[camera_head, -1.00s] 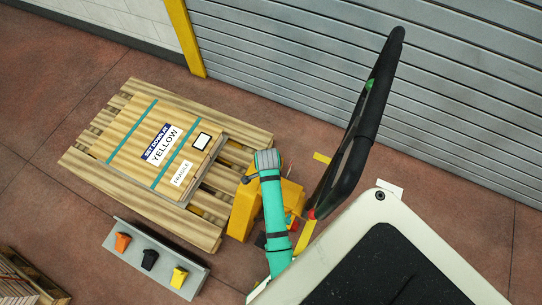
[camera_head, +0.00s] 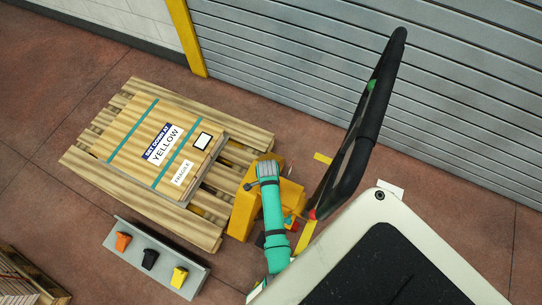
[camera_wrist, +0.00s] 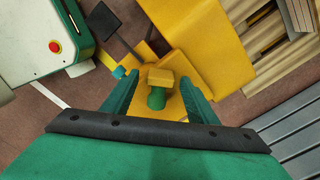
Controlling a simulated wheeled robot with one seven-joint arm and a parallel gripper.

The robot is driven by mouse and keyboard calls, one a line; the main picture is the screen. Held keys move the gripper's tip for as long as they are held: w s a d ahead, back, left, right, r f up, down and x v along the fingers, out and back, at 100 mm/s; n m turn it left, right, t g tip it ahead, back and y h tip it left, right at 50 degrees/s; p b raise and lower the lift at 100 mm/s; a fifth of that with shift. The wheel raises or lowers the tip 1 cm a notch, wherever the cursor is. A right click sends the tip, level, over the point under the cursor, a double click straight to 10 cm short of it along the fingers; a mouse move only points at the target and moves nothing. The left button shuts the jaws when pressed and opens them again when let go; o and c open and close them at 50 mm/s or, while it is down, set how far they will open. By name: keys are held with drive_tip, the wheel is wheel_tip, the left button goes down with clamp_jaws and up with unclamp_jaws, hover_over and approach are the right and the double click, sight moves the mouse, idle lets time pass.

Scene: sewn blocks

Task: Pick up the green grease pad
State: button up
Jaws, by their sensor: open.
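My gripper (camera_wrist: 158,80) is open in the wrist view, its two green fingers apart. Between them, beyond the tips, show a small yellow block (camera_wrist: 161,77) and a green rounded piece (camera_wrist: 156,98), over a yellow surface. A small teal piece (camera_wrist: 119,72) lies just left of the left finger. I cannot tell for certain which green piece is the grease pad. In the head view my green arm reaches over a yellow machine (camera_head: 243,212), and my fingertips are hidden. A small teal piece (camera_head: 289,221) shows right of the arm there.
A wooden pallet (camera_head: 205,232) with a crate labelled YELLOW (camera_head: 130,128) stands left of the machine. A grey tray (camera_head: 196,284) holds orange, black and yellow bins. A grey shutter (camera_head: 300,70) closes the back. Brown floor (camera_head: 60,205) lies open at left.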

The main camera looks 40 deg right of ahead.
drive_tip(key=shift+f, duration=0.25)
drive_tip(key=shift+a, duration=0.1)
drive_tip(key=c, duration=1.2)
drive_tip(key=shift+c, duration=0.2)
drive_tip(key=shift+r, duration=0.1)
drive_tip(key=shift+r, duration=0.6)
drive_tip(key=s+a+r, duration=0.3)
drive_tip(key=s+r, duration=0.8)
drive_tip(key=s, duration=0.2)
drive_tip(key=shift+s+a+r, duration=0.2)
drive_tip(key=shift+a+r, duration=0.05)
drive_tip(key=shift+r, duration=0.1)
drive_tip(key=shift+a, duration=0.1)
